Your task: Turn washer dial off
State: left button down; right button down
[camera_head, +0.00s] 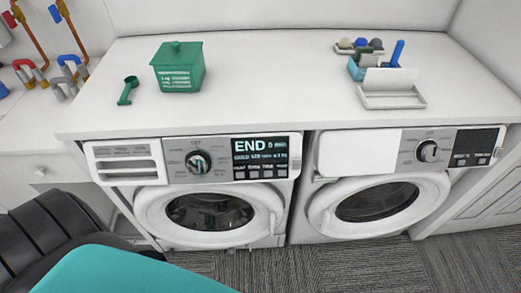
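Two white front-loading machines stand side by side under the counter. The left machine (141,204) has a slotted panel at its left, a display (260,150) reading "END", and a round dark dial (198,162) on a silver panel. The right machine (322,204) has a plain white panel, a silver dial (428,151) and a dark display. Both round doors look shut. Which mark either dial points to is too small to tell. Neither of my grippers is in view, and nothing touches the dials.
On the white counter (268,80) are a green box (180,68), a green scoop (127,92), and at right a white tray (391,100) beside a blue caddy. Coloured pipes are at upper left. Dark carpet lies in front; the space before both dials is clear.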

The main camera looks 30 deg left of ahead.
aim_at(197, 164)
jog(key=u, duration=1.5)
